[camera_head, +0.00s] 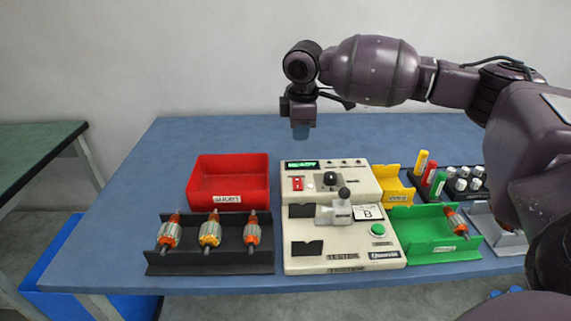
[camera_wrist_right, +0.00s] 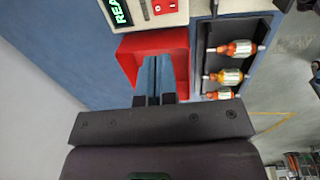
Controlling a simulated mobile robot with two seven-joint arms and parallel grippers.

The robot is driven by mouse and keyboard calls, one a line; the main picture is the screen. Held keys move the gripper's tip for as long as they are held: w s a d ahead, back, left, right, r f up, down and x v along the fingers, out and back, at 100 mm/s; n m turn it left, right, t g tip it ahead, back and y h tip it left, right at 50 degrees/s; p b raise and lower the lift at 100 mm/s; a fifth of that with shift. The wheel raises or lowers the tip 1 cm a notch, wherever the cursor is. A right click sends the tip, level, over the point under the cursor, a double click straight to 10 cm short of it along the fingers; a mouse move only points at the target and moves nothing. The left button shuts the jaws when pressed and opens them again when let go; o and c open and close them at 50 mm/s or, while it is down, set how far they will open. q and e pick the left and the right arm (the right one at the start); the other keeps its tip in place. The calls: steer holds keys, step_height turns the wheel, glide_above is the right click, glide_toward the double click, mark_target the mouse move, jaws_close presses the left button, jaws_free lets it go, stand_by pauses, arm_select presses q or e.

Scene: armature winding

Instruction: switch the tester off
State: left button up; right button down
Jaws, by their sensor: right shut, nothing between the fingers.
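The tester (camera_head: 315,262) is a cream box on the blue table, with a green display (camera_head: 302,164) lit at its top left; the display reads like "READY". A red switch (camera_head: 297,184) sits below the display; its position is too small to tell. The right wrist view shows part of the tester (camera_wrist_right: 170,20), its lit display (camera_wrist_right: 120,12) and the red switch (camera_wrist_right: 160,7) at the top edge. My right gripper (camera_head: 300,131) is shut and empty, pointing down above the table behind the tester. Its fingers (camera_wrist_right: 153,78) appear over the red bin in the wrist view. My left gripper is not in view.
A red bin (camera_head: 228,202) and a black rack (camera_head: 210,264) with three armatures stand left of the tester. A yellow bin (camera_head: 395,187), a green bin (camera_head: 425,226) holding an armature, and several markers stand right. A lever fixture (camera_head: 338,209) rises from the tester's middle.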

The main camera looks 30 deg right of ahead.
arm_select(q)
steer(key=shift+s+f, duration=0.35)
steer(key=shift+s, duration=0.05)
arm_select(e)
steer(key=shift+w, duration=0.15)
steer(key=b, duration=0.4)
glide_toward(297, 180)
steer(key=f, duration=0.6)
steer(key=shift+w+d+f, duration=0.1)
steer(key=shift+w+d, duration=0.15)
steer(key=shift+w, duration=0.05)
steer(key=shift+f, duration=0.6)
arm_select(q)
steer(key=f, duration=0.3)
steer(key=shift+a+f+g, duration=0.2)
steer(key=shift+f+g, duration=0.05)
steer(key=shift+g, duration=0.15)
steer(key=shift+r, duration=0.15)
